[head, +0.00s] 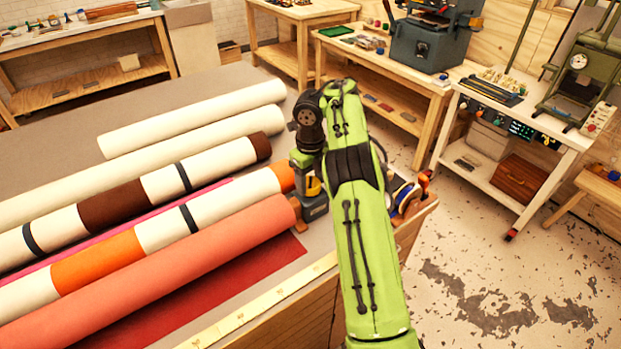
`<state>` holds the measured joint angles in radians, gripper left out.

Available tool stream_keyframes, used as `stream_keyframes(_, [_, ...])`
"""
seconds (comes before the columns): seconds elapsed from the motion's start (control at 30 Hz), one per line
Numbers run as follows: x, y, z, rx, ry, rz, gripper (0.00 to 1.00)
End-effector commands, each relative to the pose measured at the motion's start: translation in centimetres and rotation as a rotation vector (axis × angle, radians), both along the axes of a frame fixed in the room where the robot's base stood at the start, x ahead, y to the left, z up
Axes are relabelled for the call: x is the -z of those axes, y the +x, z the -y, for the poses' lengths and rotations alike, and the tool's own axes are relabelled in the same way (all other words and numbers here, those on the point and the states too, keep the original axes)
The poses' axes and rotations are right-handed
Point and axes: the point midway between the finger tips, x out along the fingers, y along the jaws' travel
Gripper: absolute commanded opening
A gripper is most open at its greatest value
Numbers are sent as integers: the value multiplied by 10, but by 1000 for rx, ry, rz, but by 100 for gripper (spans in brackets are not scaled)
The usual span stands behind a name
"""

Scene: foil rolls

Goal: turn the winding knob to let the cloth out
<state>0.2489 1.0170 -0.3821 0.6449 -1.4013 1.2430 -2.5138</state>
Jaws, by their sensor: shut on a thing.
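Several long cloth rolls lie side by side on the table at left. They include a salmon roll (170,270), a cream roll with an orange band (98,260), a cream roll with brown bands (115,205) and plain cream rolls. A flat red cloth (255,272) lies beside the salmon roll. My gripper (314,205) is at the right-hand ends of the orange-banded and salmon rolls, partly behind my green arm. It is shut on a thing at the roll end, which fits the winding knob. The knob itself and the fingertips' contact are hidden.
A yellow measuring strip (262,309) runs along the table's front edge. A white bench (510,120) and wooden workbenches with machines stand behind. The floor at right is clear, with worn patches.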

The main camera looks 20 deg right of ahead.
Motion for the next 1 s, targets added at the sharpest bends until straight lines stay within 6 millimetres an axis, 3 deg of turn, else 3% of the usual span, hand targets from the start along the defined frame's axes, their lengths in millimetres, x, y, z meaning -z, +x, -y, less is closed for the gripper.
stream_keyframes(0.5, [0,1,0,-456,0,4,26])
stream_keyframes(1.0, [0,0,0,-671,0,3,26])
